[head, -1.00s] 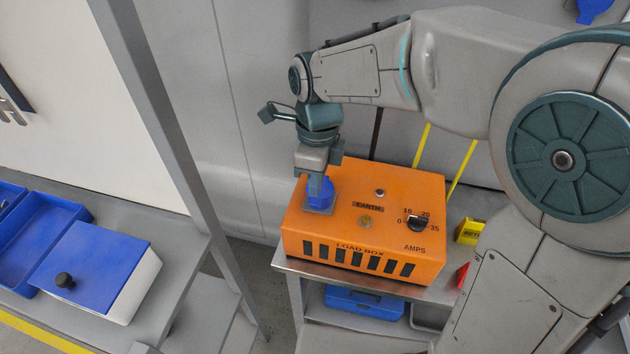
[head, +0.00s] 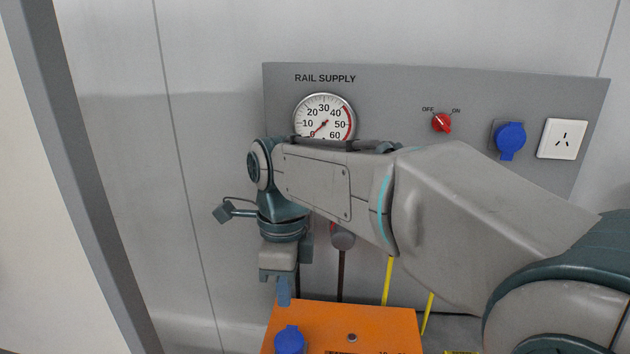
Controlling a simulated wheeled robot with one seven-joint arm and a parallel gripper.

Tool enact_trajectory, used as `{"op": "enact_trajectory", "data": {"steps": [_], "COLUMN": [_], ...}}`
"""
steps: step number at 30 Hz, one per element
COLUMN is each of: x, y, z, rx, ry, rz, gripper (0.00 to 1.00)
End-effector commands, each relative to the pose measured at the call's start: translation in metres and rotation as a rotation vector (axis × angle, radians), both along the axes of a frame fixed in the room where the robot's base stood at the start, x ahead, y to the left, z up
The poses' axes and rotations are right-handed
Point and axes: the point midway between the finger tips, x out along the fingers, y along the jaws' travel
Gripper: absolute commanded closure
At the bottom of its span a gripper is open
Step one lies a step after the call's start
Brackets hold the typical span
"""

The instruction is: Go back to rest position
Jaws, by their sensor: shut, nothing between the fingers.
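My gripper (head: 284,298) points down at the end of my arm, left of centre. Its fingers are together with nothing visible between them. It appears above the back left of the orange load box (head: 385,322), apart from the blue capped socket (head: 289,341) on the box's top. Only the back part of the box is in view; its front and dial are below the frame.
Behind stands a grey RAIL SUPPLY panel (head: 400,90) with a gauge (head: 325,117), red switch (head: 442,123), blue capped socket (head: 510,140) and white outlet (head: 563,139). My arm hides its lower part. A grey post (head: 75,190) stands at left; bare wall lies between.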

Motion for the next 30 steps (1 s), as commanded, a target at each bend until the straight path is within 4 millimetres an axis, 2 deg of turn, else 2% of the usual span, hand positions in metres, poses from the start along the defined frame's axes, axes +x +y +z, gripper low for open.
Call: {"op": "enact_trajectory", "data": {"steps": [11, 18, 24, 30], "x": [-0.01, -0.027, -0.048, -0.068], "y": [-0.085, -0.138, -0.176, -0.204], "z": [-0.02, -0.039, -0.057, -0.075], "rx": [0.028, 0.001, -0.049, -0.108], "ry": [-0.129, -0.207, -0.256, -0.28], "rz": [0.506, 0.877, 1.188, 1.455], "gripper": [1.0, 1.0, 1.0, 1.0]}}
